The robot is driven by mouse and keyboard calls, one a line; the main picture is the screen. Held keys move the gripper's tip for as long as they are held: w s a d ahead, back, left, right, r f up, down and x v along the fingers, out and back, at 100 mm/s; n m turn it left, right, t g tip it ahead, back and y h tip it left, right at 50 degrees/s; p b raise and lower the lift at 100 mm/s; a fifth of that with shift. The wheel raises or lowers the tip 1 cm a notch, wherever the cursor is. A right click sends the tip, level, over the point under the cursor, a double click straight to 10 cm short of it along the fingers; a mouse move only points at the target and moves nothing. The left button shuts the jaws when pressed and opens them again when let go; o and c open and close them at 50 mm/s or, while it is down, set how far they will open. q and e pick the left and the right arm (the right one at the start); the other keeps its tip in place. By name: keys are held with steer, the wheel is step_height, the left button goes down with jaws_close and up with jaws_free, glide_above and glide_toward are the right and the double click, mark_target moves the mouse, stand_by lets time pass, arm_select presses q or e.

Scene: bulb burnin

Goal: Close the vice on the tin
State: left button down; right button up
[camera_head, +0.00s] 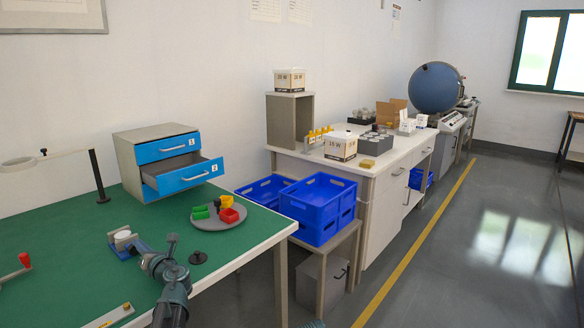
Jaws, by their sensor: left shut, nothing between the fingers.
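A small vice (129,252) with blue parts stands on the green bench top. A pale round tin (122,235) sits at the vice, between its grey blocks as far as I can tell. How tightly the jaws meet the tin is too small to tell. My left gripper (147,252) is shut and empty, close to the right side of the vice. Whether it touches the vice is unclear.
The green bench (65,240) also holds a drawer cabinet (170,160) with its lower drawer open, a grey turntable (219,220) with coloured bins, a black disc (198,257) and a red-handled tool (24,260). Blue crates (320,205) stand to the right.

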arm_select(q)
steer(key=shift+d+f, duration=0.1)
steer(key=shift+f, duration=0.05)
steer(key=shift+w, duration=0.1)
stand_by(0.4)
steer(key=shift+w+d+r, duration=0.1)
steer(key=shift+w+r, duration=0.1)
steer(key=shift+r, duration=0.15)
steer(key=shift+v, duration=3.1)
steer(key=shift+w, duration=0.1)
steer(key=shift+p, duration=0.35)
